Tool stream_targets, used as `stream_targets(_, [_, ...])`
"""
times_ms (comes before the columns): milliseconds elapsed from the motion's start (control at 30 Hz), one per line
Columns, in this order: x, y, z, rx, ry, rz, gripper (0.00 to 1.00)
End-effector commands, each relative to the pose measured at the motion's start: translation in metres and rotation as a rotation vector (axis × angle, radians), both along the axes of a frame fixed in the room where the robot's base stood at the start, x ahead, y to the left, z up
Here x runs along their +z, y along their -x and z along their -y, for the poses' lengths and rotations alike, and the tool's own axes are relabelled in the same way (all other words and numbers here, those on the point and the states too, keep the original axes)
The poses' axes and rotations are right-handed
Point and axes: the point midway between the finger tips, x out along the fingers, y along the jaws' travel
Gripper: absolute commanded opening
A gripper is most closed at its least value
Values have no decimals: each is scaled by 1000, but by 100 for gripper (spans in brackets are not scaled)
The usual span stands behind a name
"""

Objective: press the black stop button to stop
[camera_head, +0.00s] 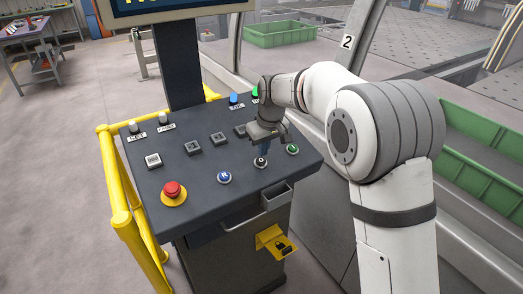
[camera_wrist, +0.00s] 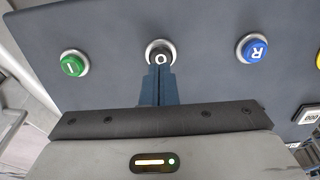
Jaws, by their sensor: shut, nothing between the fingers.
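The black stop button (camera_wrist: 160,57), marked with a white O inside a silver ring, sits on the dark grey control panel (camera_wrist: 110,30). In the head view the black button (camera_head: 260,161) is near the panel's front edge, between the blue R button (camera_head: 224,177) and the green I button (camera_head: 292,149). My gripper (camera_wrist: 158,70) is shut and empty. Its blue fingertips are right at the black button and cover its lower part in the wrist view. In the head view the gripper (camera_head: 262,152) points down just above or on the button; I cannot tell whether it touches.
A red emergency button (camera_head: 173,191) on a yellow base is at the panel's front left. Several small switches and lamps sit farther back. A yellow rail (camera_head: 119,190) runs along the left side. A screen post (camera_head: 180,65) rises behind the panel.

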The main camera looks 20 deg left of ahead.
Motion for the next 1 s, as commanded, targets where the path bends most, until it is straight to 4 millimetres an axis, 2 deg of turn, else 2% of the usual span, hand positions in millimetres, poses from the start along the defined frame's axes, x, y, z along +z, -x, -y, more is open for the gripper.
stream_targets(200, [-20,-3,-4,0,1,-1,0])
stream_targets(633, [-26,-4,-4,0,-1,1,0])
stream_targets(833, [-44,-6,-7,0,0,0,0])
stream_targets(1000, [-47,-6,-7,-1,2,-4,0])
